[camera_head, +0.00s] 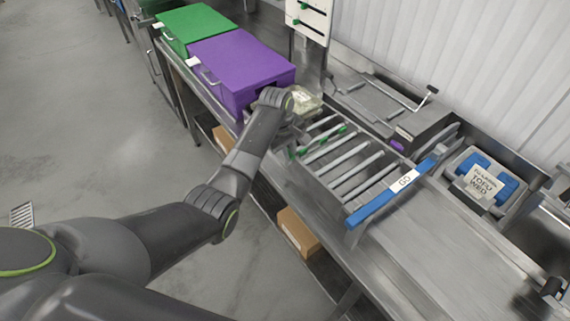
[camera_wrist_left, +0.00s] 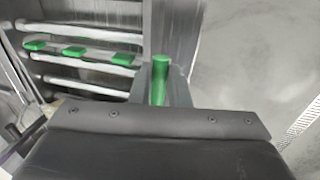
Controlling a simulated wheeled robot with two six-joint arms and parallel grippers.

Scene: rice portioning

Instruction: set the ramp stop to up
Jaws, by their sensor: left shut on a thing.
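The ramp stop shows as a bar with green pads (camera_head: 322,141) lying across the rollers of the ramp (camera_head: 350,165). In the left wrist view its green pads (camera_wrist_left: 74,51) lie in a row beside the rollers, and an upright green handle (camera_wrist_left: 160,80) stands at the ramp's side. My left gripper (camera_head: 297,136) is at the near side of the ramp. It is shut on the green handle, with the handle upright in front of the palm. My wrist partly hides the grip in the head view. I cannot tell whether the stop is up or down.
A blue bar with a GO label (camera_head: 385,194) crosses the ramp's lower end. A clear-looking packet (camera_head: 305,99) lies beside my left wrist. Purple (camera_head: 240,60) and green (camera_head: 195,25) boxes stand behind it. A blue-and-white labelled pack (camera_head: 482,185) sits at the right.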

